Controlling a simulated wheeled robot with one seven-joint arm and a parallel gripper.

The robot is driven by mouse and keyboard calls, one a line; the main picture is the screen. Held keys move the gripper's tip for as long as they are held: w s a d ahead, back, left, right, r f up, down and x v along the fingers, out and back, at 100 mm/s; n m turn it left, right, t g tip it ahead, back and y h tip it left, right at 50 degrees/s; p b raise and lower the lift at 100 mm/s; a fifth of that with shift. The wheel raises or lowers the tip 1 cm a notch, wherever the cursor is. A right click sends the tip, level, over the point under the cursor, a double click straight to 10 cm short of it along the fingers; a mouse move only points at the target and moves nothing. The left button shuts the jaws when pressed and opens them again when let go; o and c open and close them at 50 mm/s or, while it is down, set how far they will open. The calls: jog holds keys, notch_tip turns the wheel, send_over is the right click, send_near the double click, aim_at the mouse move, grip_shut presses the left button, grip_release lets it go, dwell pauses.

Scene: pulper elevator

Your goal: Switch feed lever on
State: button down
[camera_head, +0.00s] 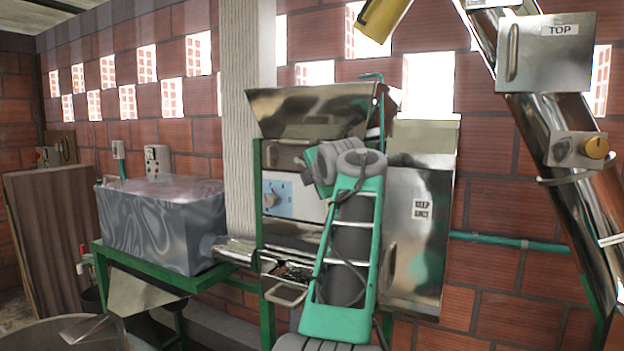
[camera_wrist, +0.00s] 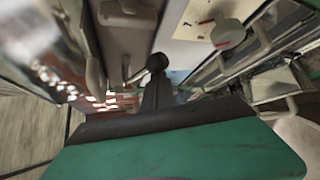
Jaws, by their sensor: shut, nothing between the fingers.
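In the wrist view my gripper (camera_wrist: 156,85) shows as dark shut fingers pointing away from the green wrist body, with nothing held between them. A dark round knob (camera_wrist: 157,62) shows right at the fingertips; it may be the end of the feed lever, but I cannot tell whether they touch. In the head view my green and grey arm stands in front of the pulper (camera_head: 300,128), a metal machine with a flared hopper. The arm hides part of the machine front and my fingertips. I cannot make out the feed lever for certain there.

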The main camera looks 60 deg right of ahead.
jog(key=s+a+r+b, duration=0.1)
jog(key=s+a+b, duration=0.2)
jog(key=a+b, duration=0.2)
jog(key=a, duration=0.3)
jog(key=shift+s+a+r, duration=0.3)
jog(key=shift+r, duration=0.05)
dwell(0.3)
